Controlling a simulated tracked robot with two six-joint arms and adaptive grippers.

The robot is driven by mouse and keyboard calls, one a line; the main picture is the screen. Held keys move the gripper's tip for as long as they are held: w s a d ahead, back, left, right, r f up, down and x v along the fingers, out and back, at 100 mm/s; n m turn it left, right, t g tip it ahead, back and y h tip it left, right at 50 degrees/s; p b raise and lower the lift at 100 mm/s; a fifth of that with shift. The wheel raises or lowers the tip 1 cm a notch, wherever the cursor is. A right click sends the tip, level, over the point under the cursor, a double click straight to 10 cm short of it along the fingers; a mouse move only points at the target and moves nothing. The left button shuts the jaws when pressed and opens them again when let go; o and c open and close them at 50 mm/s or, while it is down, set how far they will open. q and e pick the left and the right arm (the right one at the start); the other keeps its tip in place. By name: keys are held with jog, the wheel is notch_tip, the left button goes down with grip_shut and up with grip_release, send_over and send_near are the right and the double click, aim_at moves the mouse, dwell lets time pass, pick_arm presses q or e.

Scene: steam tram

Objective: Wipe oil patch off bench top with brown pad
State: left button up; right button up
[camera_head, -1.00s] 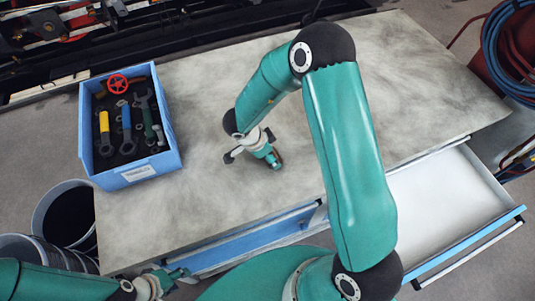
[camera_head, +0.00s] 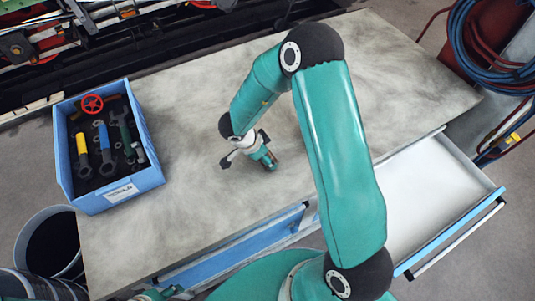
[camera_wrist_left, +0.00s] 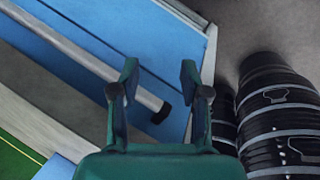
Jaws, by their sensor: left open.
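The bench top (camera_head: 380,75) is a mottled grey sheet with darker smudges. I cannot tell which mark is the oil patch. My right gripper (camera_head: 266,158) is low over the middle of the bench, pointing down. My left gripper (camera_head: 168,292) is at the bottom edge of the head view, mostly cut off. In the left wrist view its fingers (camera_wrist_left: 158,85) are apart and empty, before the blue bench front.
A blue box of tools (camera_head: 150,180) stands on the bench's left end. An open drawer (camera_head: 425,195) juts out at the front right. Dark bins (camera_head: 50,240) stand on the floor at left; they also show in the left wrist view (camera_wrist_left: 280,120). Hoses (camera_head: 470,40) hang at right.

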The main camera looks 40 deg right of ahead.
jog(key=shift+r, duration=3)
jog(key=shift+r, duration=1.55)
